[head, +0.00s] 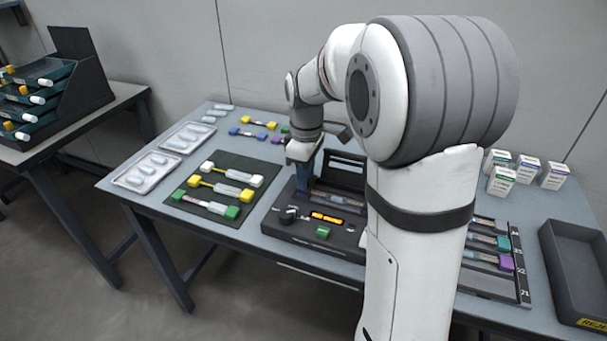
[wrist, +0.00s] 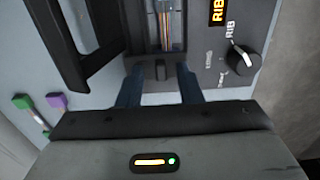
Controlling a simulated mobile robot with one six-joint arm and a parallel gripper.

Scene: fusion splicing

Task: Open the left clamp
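The splicer (head: 290,232), a dark box with an orange-lit display, a knob and a green button, stands on the table with its black lid (wrist: 75,50) raised. In the wrist view a small black clamp (wrist: 160,71) sits at the end of the splicer's channel, where coloured fibres (wrist: 167,25) lie. It looks closed, though its latch is hard to make out. My gripper (wrist: 159,82) is open, its two blue fingers on either side of the clamp with small gaps visible. In the head view my gripper (head: 304,178) is low over the splicer's left end.
A dark mat (head: 205,209) with yellow- and green-ended pieces lies left of the splicer, with white trays (head: 147,172) beyond. My arm hides the splicer's right part. At the right are a labelled rack (head: 516,255), small boxes (head: 527,168) and a dark reject bin (head: 575,265).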

